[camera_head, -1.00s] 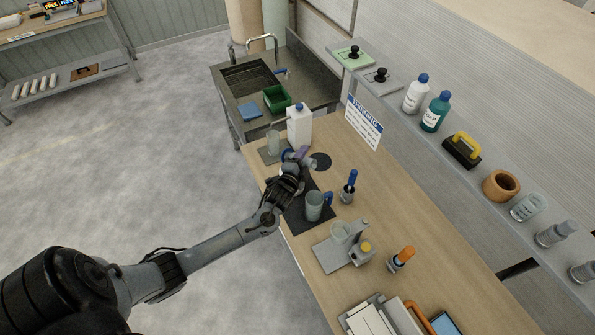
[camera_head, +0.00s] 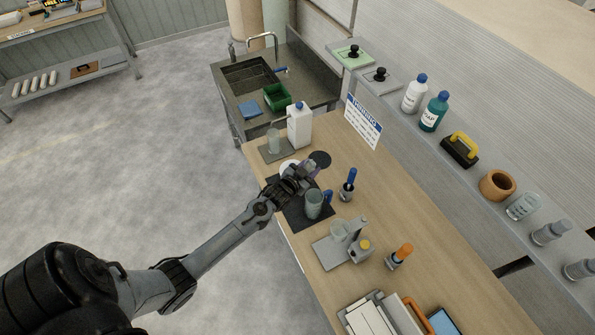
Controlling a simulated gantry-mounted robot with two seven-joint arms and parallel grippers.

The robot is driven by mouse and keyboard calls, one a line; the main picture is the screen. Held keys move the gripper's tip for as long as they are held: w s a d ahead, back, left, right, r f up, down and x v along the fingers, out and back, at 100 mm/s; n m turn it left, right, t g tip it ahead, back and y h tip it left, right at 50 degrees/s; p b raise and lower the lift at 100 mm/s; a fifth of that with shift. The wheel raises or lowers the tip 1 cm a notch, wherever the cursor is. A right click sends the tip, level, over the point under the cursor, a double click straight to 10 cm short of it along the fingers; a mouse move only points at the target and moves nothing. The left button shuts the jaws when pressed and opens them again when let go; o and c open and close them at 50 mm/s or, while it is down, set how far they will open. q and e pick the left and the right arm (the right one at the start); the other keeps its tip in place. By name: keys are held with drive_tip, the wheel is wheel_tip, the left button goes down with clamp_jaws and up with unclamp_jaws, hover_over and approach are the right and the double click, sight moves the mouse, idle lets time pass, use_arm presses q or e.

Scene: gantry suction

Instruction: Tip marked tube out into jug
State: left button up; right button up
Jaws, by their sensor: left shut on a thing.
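The jug (camera_head: 313,206), grey-green with a blue handle, stands upright on a dark mat (camera_head: 292,213) on the wooden bench. My left gripper (camera_head: 302,173) is shut just behind the jug, a little toward the sink. A small purple-marked piece (camera_head: 312,170) shows at its fingertips, seemingly part of the held tube. The fingers hide most of the tube, so its tilt and contents cannot be told. My right gripper is not in view.
A white jerrycan (camera_head: 299,127) and a clear beaker (camera_head: 273,141) stand toward the sink. A black disc (camera_head: 320,159) lies beyond the gripper. A blue-handled tool (camera_head: 348,185) stands right of the jug. A grey stand (camera_head: 342,243) is nearer.

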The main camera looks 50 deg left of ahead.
use_arm(q)
drive_tip(key=shift+r, duration=0.1)
drive_tip(key=shift+a+r+p, duration=0.35)
drive_tip(key=shift+r+p, duration=0.2)
drive_tip(key=shift+r, duration=0.05)
drive_tip(key=shift+a+r+p, duration=0.3)
drive_tip(key=shift+r+p, duration=0.25)
drive_tip(key=shift+r, duration=0.05)
drive_tip(key=shift+s+a+r, duration=0.15)
drive_tip(key=shift+a+r, duration=0.75)
drive_tip(key=shift+r, duration=0.3)
drive_tip(key=shift+r+n+h, duration=0.5)
drive_tip(key=shift+n, duration=0.6)
